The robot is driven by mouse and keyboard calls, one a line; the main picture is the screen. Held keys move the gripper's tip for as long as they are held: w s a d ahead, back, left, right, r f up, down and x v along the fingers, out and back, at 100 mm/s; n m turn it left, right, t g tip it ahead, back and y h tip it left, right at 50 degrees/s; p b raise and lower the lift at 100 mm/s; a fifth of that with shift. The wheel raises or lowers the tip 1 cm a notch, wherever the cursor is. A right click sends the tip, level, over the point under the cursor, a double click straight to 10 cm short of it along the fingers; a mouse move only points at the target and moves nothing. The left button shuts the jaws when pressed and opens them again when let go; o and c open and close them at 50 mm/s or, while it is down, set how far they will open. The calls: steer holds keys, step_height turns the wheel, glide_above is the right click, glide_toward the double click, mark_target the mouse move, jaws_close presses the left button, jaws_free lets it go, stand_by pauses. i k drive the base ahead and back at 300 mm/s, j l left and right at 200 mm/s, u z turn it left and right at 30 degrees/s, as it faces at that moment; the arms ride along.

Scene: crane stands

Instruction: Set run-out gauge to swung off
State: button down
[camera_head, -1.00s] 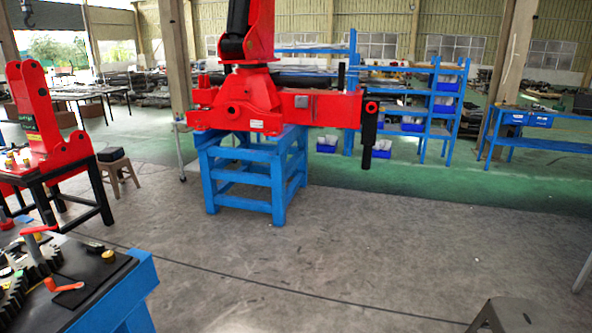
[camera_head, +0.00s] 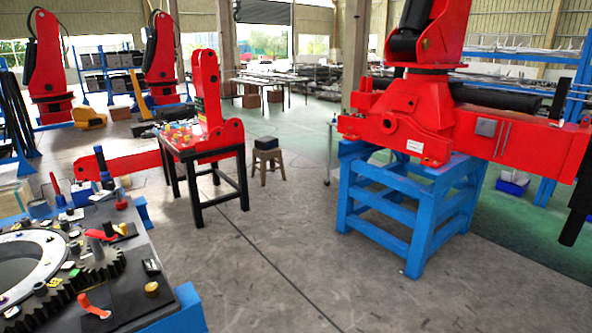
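A workbench (camera_head: 160,270) with a dark top and blue frame stands at the lower left. On it lie a large pale ring (camera_head: 40,258) and a toothed gear (camera_head: 98,268). An orange lever (camera_head: 93,305) lies on a black plate (camera_head: 130,295) at the near side. A red-handled part (camera_head: 99,235) stands by the gear. I cannot tell which part is the run-out gauge, or whether it is swung on or off. My gripper is not in view.
A red crane on a blue stand (camera_head: 392,236) fills the right. A black table (camera_head: 198,200) with a red crane part (camera_head: 212,110) and a stool (camera_head: 267,160) stand mid-left. The grey floor (camera_head: 300,260) between bench and blue stand is clear.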

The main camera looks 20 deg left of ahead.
mark_target(102, 195)
steer(key=i+j+u, duration=0.2)
steer(key=u, duration=0.3)
steer(key=i+u, duration=0.7)
steer(key=u, duration=0.25)
steer(key=i+l+u, duration=0.1)
steer(key=i+u, duration=0.2)
steer(key=u, duration=0.15)
steer(key=i+l+u, duration=0.25)
steer(key=u, duration=0.25)
steer(key=i+l+u, duration=0.6)
steer(key=i+l, duration=0.05)
steer(key=i, duration=0.05)
